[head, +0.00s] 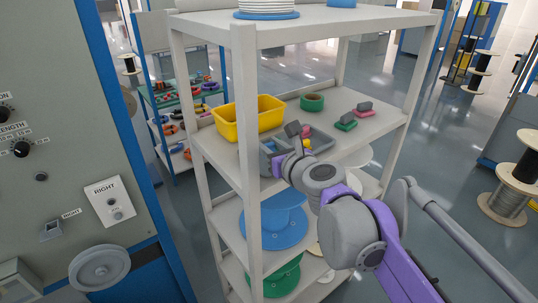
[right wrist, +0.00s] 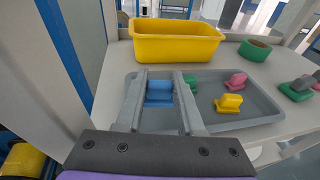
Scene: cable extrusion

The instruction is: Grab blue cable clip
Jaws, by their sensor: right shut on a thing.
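The blue cable clip (right wrist: 158,97) is in the grey tray (right wrist: 262,104) on a shelf, between the fingers of my right gripper (right wrist: 161,76). The gripper is shut on it, one finger on each side. In the head view the right gripper (head: 270,149) reaches into the left part of the tray (head: 322,145), and a bit of blue shows by its fingers. Whether the clip still touches the tray floor I cannot tell. My left gripper is in neither view.
A yellow bin (right wrist: 175,45) stands right behind the tray. The tray also holds a yellow clip (right wrist: 230,103), a pink clip (right wrist: 237,80) and a green clip (right wrist: 190,81). A shelf post (head: 246,110) stands left of the gripper.

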